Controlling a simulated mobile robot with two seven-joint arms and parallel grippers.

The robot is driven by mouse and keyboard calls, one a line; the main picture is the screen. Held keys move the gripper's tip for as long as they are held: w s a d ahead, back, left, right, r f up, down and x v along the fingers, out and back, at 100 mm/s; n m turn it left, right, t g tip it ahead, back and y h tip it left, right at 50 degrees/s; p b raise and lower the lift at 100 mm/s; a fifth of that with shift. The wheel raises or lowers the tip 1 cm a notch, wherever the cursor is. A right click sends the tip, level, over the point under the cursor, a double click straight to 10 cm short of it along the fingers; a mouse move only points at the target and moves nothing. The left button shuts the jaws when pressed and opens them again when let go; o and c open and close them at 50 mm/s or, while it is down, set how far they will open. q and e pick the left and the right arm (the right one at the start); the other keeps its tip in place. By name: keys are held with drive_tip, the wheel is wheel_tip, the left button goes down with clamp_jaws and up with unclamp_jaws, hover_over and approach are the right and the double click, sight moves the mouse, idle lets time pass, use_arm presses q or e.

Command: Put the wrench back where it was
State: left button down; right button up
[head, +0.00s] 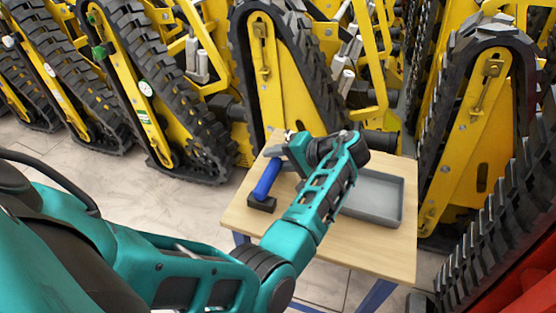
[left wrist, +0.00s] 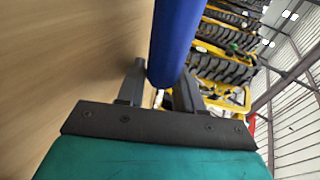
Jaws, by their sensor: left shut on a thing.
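My left gripper (head: 286,152) is over the back left of the wooden table and shut on a blue-handled tool (head: 268,180). In the left wrist view the tool's round blue handle (left wrist: 175,40) lies between the grey fingers of my left gripper (left wrist: 160,75). In the head view the handle slants down to a dark block (head: 262,203) at the table's left edge. I cannot tell whether this block is part of the tool. No shape that is clearly a wrench shows. My right gripper is not in view.
A grey tray (head: 378,192), with no contents visible, sits at the right of the wooden table (head: 345,245). The table's front is clear. Yellow tracked carriers (head: 282,75) stand close behind it, and another (head: 480,130) stands at its right. Open floor (head: 130,195) lies to the left.

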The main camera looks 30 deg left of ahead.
use_arm(q)
drive_tip(key=c, duration=1.2)
unclamp_jaws()
drive_tip(key=shift+o, duration=0.9)
drive_tip(key=shift+p+v, duration=0.95)
drive_tip(key=shift+v, duration=2.85)
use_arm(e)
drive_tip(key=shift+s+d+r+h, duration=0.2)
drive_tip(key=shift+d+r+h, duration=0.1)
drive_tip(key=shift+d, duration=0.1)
use_arm(q)
drive_tip(key=shift+r, duration=0.1)
